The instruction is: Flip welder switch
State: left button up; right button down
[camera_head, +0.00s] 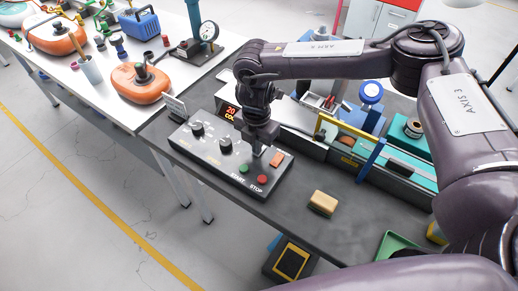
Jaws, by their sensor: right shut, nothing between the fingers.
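The welder's control box (215,158) is a dark, slanted panel near the table's front edge. It carries black knobs, a green START button (244,169), a red STOP button (262,180) and an orange rocker switch (277,159). My right gripper (258,151) points down over the panel, just left of the orange switch and above the green button. It is shut and empty. Whether its tips touch the panel cannot be told. It hides part of the panel behind it. My left gripper is not in view.
A lit red display (231,112) stands behind the panel. The long welder bed with a yellow bar (346,132) lies to the right. A sponge-like block (323,202) and a green tray (398,247) are on the dark table.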

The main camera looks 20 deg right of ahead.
jog(key=shift+f, duration=0.3)
notch_tip(320, 180, up, 7)
jog(key=p, duration=0.5)
jog(key=shift+r+p, duration=0.1)
jog(key=shift+p, duration=0.3)
dwell(0.3)
